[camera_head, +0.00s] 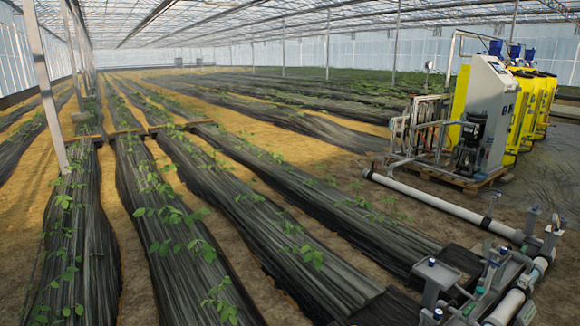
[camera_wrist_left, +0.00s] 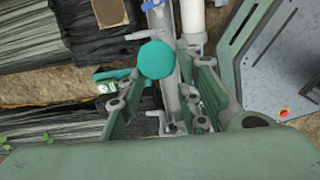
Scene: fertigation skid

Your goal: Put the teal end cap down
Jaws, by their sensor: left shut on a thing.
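The teal end cap (camera_wrist_left: 156,60) is a round disc in the left wrist view, between the fingertips of my left gripper (camera_wrist_left: 159,72). The gripper is shut on it. Behind the cap runs a grey metal pipe with side handles (camera_wrist_left: 160,25). I cannot tell how far the cap is above what lies behind it. A teal-edged item (camera_wrist_left: 115,79) lies left of the cap, partly hidden by a finger. Neither gripper shows in the head view, and I cannot make out the cap there. My right gripper is in no view.
In the head view, pipework with clamps (camera_head: 490,285) stands at the lower right. A long pale pipe (camera_head: 440,205) leads to it past the skid (camera_head: 490,110) on its pallet. Black-covered plant rows (camera_head: 180,230) fill the left and middle. A white pipe (camera_wrist_left: 192,18) shows in the wrist view.

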